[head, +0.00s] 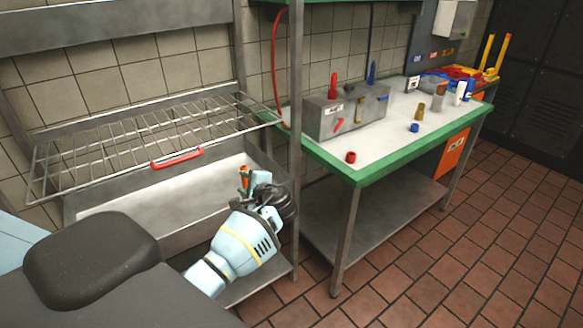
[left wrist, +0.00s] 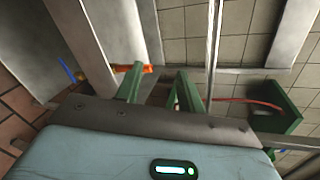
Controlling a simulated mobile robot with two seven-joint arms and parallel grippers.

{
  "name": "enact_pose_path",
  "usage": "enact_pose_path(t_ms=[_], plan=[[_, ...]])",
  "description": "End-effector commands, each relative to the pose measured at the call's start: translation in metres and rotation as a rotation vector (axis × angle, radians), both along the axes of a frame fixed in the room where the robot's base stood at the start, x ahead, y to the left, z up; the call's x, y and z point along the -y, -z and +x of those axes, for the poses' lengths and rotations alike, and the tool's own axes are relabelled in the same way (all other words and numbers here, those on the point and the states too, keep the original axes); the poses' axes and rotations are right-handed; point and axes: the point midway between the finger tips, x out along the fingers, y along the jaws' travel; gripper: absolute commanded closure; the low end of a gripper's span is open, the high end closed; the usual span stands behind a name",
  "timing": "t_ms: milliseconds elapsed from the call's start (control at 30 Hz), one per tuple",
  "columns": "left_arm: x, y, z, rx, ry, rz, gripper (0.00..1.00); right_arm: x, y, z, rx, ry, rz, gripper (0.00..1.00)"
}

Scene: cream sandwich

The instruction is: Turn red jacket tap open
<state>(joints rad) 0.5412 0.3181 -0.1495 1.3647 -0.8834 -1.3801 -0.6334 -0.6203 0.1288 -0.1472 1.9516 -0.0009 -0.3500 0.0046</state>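A grey metal box (head: 345,112) stands on the green-edged table. A red upright handle (head: 333,86) and a blue one (head: 371,72) rise behind or from its top, and a small red lever (head: 338,124) is on its front. I cannot tell which red part is the jacket tap. My left gripper (head: 248,184) is low over the steel basin, left of the table and apart from the box. An orange-red piece (left wrist: 132,68) shows beside one finger; contact is unclear. My right gripper is out of view.
A wire rack (head: 150,135) with a red handle (head: 177,158) is above the basin (head: 160,205). A steel post (head: 294,200) stands between my left gripper and the table (head: 375,178). A red cap (head: 351,157) and blue cap (head: 414,128) lie on the tabletop. Tiled floor right is clear.

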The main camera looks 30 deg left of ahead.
Motion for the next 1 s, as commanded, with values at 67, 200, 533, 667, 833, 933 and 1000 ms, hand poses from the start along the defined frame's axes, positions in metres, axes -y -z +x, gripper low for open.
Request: enact_pose_path(t_ms=[67, 200, 533, 667, 833, 933, 1000], plan=[[-0.003, 0.008, 0.020, 0.110, 0.077, -0.110, 0.62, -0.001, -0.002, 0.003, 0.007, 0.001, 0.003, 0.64], [0.019, 0.020, 0.056, 0.338, 0.231, -0.351, 0.62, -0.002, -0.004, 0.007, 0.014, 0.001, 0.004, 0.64], [0.120, 0.044, 0.083, 0.787, 0.464, -0.961, 0.62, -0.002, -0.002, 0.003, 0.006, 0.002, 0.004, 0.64], [0.164, 0.076, 0.050, 0.871, 0.475, -1.185, 0.62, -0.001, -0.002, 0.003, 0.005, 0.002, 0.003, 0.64], [0.205, 0.127, -0.015, 0.848, 0.427, -1.331, 0.62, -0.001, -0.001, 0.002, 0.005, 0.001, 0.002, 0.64], [0.227, 0.159, -0.066, 0.800, 0.383, -1.388, 0.62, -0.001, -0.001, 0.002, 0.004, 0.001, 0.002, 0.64], [0.242, 0.178, -0.106, 0.762, 0.346, -1.422, 0.62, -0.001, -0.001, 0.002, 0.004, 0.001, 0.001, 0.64]])
